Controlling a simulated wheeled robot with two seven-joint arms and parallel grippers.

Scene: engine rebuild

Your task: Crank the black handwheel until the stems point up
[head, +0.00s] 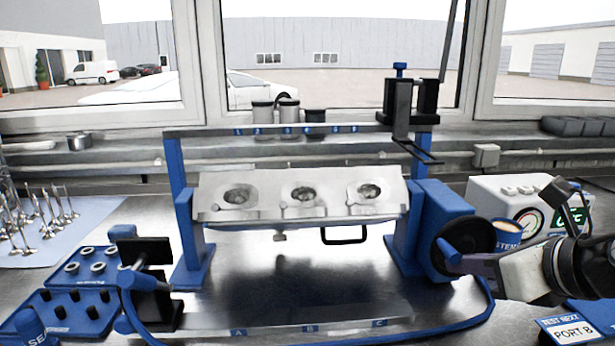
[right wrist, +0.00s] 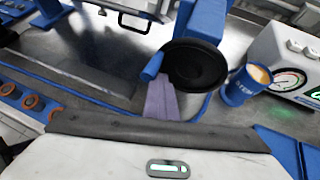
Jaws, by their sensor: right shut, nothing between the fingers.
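The black handwheel (head: 466,247) is on the blue right-hand post of the stand, with a blue crank handle (head: 449,254) sticking out from its left side. The wheel (right wrist: 196,66) and its handle (right wrist: 152,68) also show in the right wrist view. My right gripper (head: 476,264) is shut and empty, its tips close to the handle; I cannot tell whether they touch. Its purple-grey fingers (right wrist: 161,98) also show in the right wrist view. The silver cylinder head (head: 330,208) hangs tilted between the blue posts, three round chambers facing me. No stems are clearly visible on it. My left gripper is out of view.
A beige gauge box (head: 548,207) and a blue cup (head: 507,233) stand right of the wheel. Loose valves (head: 42,215) and a blue tray (head: 90,268) are at the left. A blue hose (head: 440,326) runs along the front. A black spring tool (head: 400,110) stands above the head.

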